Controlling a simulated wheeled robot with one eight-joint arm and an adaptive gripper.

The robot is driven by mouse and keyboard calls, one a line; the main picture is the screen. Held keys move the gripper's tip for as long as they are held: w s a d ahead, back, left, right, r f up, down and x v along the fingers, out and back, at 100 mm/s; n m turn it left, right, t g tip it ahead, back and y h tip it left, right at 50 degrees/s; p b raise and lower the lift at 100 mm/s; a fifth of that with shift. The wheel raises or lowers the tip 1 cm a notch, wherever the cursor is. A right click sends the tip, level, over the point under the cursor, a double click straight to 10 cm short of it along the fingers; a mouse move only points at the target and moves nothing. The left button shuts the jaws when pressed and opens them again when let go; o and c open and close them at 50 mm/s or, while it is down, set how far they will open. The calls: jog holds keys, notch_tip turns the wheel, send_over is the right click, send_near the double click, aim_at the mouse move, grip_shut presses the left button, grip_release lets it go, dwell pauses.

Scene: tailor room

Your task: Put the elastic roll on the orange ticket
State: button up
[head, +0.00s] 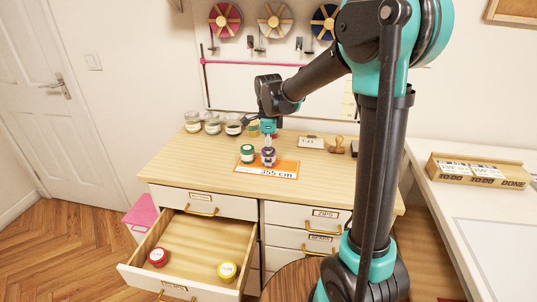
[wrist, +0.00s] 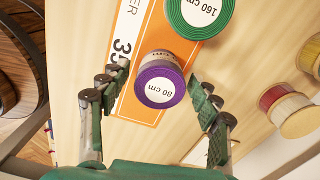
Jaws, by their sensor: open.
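A purple elastic roll (wrist: 160,91) with a white "80 cm" label stands on the orange ticket (wrist: 128,84), and it also shows in the head view (head: 269,158). A green elastic roll (wrist: 198,10) labelled "160 cm" is beside it, at the ticket's edge. In the head view the green roll (head: 247,152) is just left of the purple one, and the ticket (head: 285,171) reads "355 cm". My gripper (wrist: 158,75) is open, with a finger on each side of the purple roll. In the head view my gripper (head: 268,129) is right above it.
An open drawer (head: 190,244) below the desk holds a red roll (head: 157,257) and a yellow roll (head: 227,271). Several glass jars (head: 212,124) stand at the desk's back left.

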notch_tip(320, 180, up, 12)
dwell(0.4)
jog(key=shift+f, duration=0.1)
